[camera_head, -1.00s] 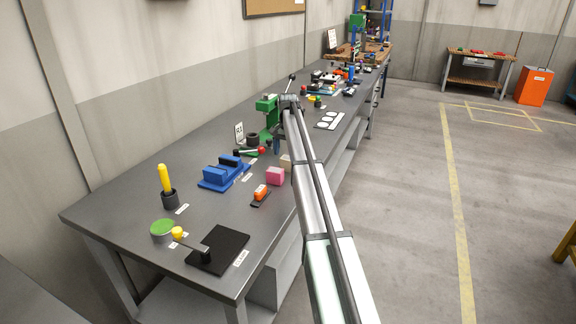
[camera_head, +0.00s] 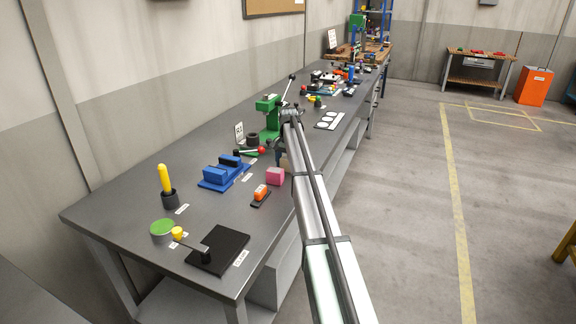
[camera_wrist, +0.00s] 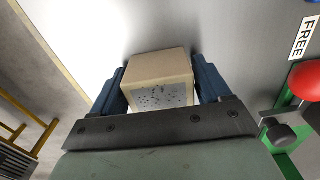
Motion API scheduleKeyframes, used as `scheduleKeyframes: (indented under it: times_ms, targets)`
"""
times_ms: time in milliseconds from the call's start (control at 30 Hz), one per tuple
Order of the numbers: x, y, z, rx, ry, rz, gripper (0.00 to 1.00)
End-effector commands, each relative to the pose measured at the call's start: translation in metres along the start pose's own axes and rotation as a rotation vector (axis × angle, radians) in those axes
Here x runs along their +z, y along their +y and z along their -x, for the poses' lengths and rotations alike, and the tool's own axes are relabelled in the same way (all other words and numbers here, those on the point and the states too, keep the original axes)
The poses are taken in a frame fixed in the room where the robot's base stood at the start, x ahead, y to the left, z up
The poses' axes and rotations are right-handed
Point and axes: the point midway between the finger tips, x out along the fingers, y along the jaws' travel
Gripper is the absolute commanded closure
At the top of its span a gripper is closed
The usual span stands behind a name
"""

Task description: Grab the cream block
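The cream block (camera_wrist: 158,72) lies between the two dark blue fingers of my gripper (camera_wrist: 160,83) in the wrist view. The fingers stand at its left and right sides, very close to it. I cannot tell whether both fingers press on it. The block's near face is grey with dark specks. In the head view, my gripper (camera_head: 279,155) is low over the bench, and only a small part of the cream block (camera_head: 284,164) shows beside my arm.
A pink block (camera_head: 275,176) and an orange block (camera_head: 260,191) stand nearby on the grey bench (camera_head: 135,185). A blue fixture (camera_head: 222,172) is to the left. A green press (camera_head: 269,118) stands behind, with a red ball (camera_wrist: 305,80) close by on the right in the wrist view.

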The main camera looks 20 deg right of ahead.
Motion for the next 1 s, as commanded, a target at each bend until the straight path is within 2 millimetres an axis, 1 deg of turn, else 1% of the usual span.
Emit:
scheduleKeyframes:
  times_ms: [33, 67, 533, 733, 833, 933, 1000]
  targets:
    - [0.0, 0.0, 0.0, 0.0, 0.0, 0.0, 0.28]
    - [0.0, 0.0, 0.0, 0.0, 0.0, 0.0, 0.31]
    - [0.0, 0.0, 0.0, 0.0, 0.0, 0.0, 0.76]
    - [0.0, 0.0, 0.001, 0.0, 0.0, 0.0, 0.77]
    - [0.0, 0.0, 0.004, 0.0, 0.0, 0.0, 0.77]
    - [-0.001, 0.0, 0.014, 0.0, 0.001, 0.0, 0.77]
    - [-0.001, -0.001, 0.024, -0.001, 0.001, 0.0, 0.77]
